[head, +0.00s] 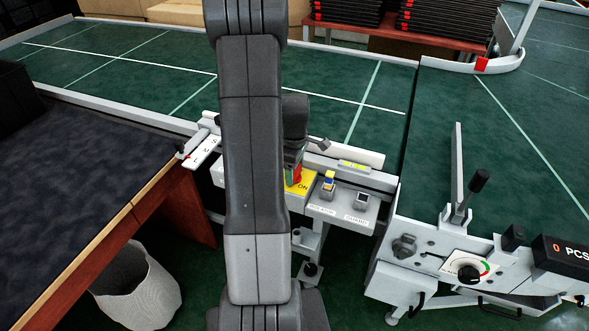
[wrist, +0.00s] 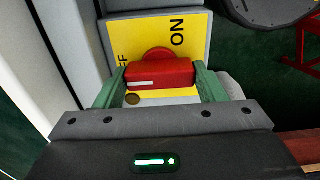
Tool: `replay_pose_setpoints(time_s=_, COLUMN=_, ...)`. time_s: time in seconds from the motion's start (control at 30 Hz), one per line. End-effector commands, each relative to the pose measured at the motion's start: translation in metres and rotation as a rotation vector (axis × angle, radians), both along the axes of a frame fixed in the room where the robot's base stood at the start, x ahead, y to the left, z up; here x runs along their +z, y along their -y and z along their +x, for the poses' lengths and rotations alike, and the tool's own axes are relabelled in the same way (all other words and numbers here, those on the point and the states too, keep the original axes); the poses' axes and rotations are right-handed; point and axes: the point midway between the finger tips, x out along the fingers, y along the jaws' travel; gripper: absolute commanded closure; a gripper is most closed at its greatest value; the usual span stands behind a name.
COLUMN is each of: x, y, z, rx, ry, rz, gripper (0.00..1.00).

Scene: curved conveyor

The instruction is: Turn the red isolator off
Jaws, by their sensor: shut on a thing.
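The red isolator (wrist: 160,74) is a red bar handle with a white mark on its left part, on a round red base. It sits on a yellow plate (wrist: 196,55) that reads ON at right and, partly covered, FF at left. In the wrist view the bar lies level across the picture. My gripper (wrist: 160,84) has its green fingers closed on both ends of the bar. In the head view the yellow plate (head: 302,186) shows beside my arm, with a bit of the red isolator (head: 297,175); the rest is hidden behind my gripper.
Further right stands a control panel with a lever and a dial (head: 467,269). The green conveyor (head: 300,85) runs behind. A dark table (head: 80,170) and a white bin (head: 138,290) are at left.

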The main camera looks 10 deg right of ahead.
Motion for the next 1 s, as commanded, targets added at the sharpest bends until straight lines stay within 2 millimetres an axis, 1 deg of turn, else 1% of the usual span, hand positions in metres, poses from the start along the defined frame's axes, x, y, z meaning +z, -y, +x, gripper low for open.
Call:
replay_pose_setpoints(time_s=0.17, x=0.001, y=0.000, z=0.001, rx=0.005, ry=0.001, rz=-0.002, gripper=0.59)
replay_pose_setpoints(time_s=0.2, x=0.001, y=0.000, z=0.001, rx=0.005, ry=0.001, rz=-0.002, gripper=0.32)
replay_pose_setpoints(time_s=0.3, x=0.001, y=0.000, z=0.001, rx=0.004, ry=0.001, rz=-0.002, gripper=0.15)
replay_pose_setpoints(time_s=0.57, x=0.001, y=0.000, z=0.000, rx=0.002, ry=0.000, rz=-0.001, gripper=0.15)
replay_pose_setpoints(time_s=0.67, x=0.005, y=0.000, z=0.001, rx=0.002, ry=0.002, rz=-0.001, gripper=0.15)
replay_pose_setpoints(time_s=0.77, x=0.018, y=0.000, z=0.001, rx=0.002, ry=0.003, rz=-0.002, gripper=0.15)
replay_pose_setpoints(time_s=0.87, x=0.038, y=0.000, z=0.002, rx=0.002, ry=0.006, rz=-0.002, gripper=0.15)
replay_pose_setpoints(time_s=1.0, x=0.071, y=0.000, z=0.002, rx=0.002, ry=0.006, rz=-0.002, gripper=0.15)
